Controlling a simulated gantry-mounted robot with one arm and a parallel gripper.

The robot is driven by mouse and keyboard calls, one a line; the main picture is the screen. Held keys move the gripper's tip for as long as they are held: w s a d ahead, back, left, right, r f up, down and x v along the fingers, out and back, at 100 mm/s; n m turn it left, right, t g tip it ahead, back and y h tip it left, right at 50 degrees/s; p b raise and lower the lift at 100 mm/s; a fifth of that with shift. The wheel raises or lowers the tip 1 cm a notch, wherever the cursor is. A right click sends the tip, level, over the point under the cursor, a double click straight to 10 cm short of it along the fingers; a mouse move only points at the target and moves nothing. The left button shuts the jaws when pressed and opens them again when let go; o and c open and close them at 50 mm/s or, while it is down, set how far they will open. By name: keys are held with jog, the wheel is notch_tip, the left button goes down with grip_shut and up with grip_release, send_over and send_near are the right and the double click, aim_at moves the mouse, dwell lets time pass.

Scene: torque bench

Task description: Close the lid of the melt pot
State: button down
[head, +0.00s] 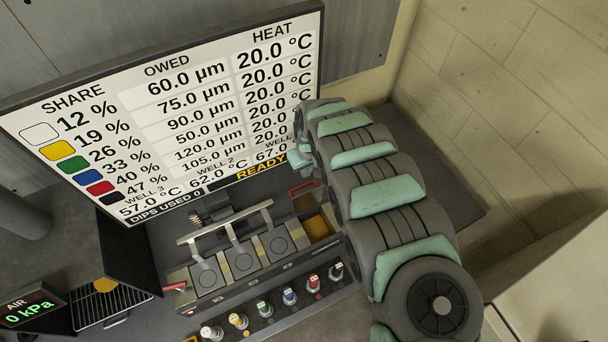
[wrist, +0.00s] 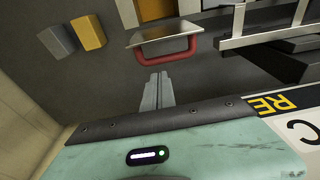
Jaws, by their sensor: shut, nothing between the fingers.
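The melt pot (head: 318,228) is the well with amber contents at the right end of the row of wells; its amber inside also shows at the top of the wrist view (wrist: 153,9). Its lid (wrist: 165,28) is a metal plate with a red handle (wrist: 166,52), and it stands open, raised at the pot's back edge. The red handle also shows in the head view (head: 303,188). My gripper (wrist: 157,80) is shut and empty, its fingertips close to the handle on the back side of the lid. In the head view my arm hides most of it.
Lidded wells (head: 243,259) with a raised metal bar (head: 228,222) lie left of the pot. Coloured knobs (head: 263,308) line the front. A display screen (head: 170,110) stands behind. A grey block (wrist: 57,42) and a yellow block (wrist: 88,32) sit beside the pot.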

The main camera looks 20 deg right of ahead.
jog(key=shift+w+f, duration=0.2)
jog(key=shift+f, duration=0.9)
jog(key=shift+w+f, duration=0.2)
jog(key=shift+f, duration=0.9)
jog(key=shift+a+r, duration=0.1)
